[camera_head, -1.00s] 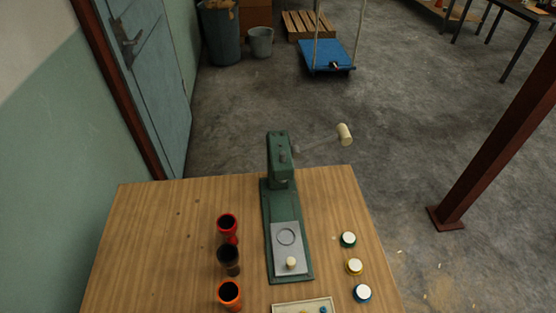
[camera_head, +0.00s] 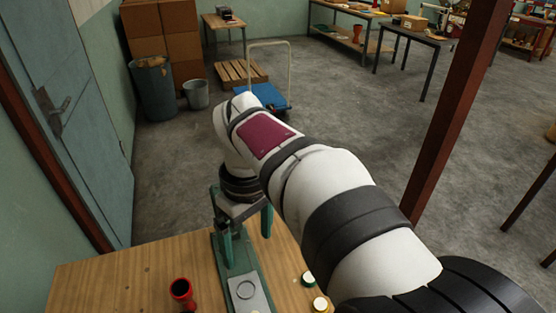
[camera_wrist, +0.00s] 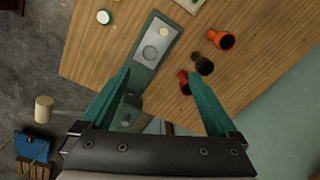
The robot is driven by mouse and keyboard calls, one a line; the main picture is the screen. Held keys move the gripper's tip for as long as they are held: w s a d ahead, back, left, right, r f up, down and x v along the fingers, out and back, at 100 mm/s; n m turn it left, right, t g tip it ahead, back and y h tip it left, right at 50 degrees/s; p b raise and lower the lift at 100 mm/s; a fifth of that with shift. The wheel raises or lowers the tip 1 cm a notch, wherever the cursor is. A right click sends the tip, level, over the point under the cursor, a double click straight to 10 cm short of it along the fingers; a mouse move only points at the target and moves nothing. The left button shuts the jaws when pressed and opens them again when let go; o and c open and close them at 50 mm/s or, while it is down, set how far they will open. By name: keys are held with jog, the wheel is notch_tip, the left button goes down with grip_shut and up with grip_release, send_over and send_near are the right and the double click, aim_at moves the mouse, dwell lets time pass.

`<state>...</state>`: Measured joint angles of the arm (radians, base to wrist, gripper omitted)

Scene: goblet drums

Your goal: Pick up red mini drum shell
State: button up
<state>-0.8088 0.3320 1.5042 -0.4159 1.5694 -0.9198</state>
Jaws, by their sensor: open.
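The red mini drum shell (camera_head: 182,291) stands on the wooden table, left of the green press, in the head view. It is goblet-shaped with a dark hollow top. In the wrist view the red shell (camera_wrist: 184,81) shows beside the tip of the right-hand finger, which partly hides it. My gripper (camera_wrist: 158,75) is open and empty, with its two green fingers spread wide. In the head view my gripper (camera_head: 243,215) hangs over the far part of the press, to the right of and beyond the red shell.
A dark shell (camera_wrist: 203,65) and an orange shell (camera_wrist: 221,40) stand in line with the red one. The green press (camera_head: 236,262) with its pale plate is a tall obstacle. Small drum-head lids (camera_head: 309,279) lie right of it. Bare table lies left of the shells.

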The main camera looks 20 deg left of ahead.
aim_at(181, 289)
jog(key=s+a+f+n, duration=0.2)
jog(key=s+a+n, duration=0.15)
jog(key=a, duration=0.45)
jog(key=s+a+f+n, duration=0.2)
jog(key=s+a+n, duration=0.1)
jog(key=a+n, duration=0.3)
jog(key=shift+m+t, duration=0.3)
jog(key=shift+m, duration=0.45)
jog(key=f, duration=0.5)
jog(key=a+f, duration=0.1)
jog(key=f, duration=1)
jog(key=shift+w+a, duration=0.1)
jog(key=shift+a, duration=0.1)
grip_shut()
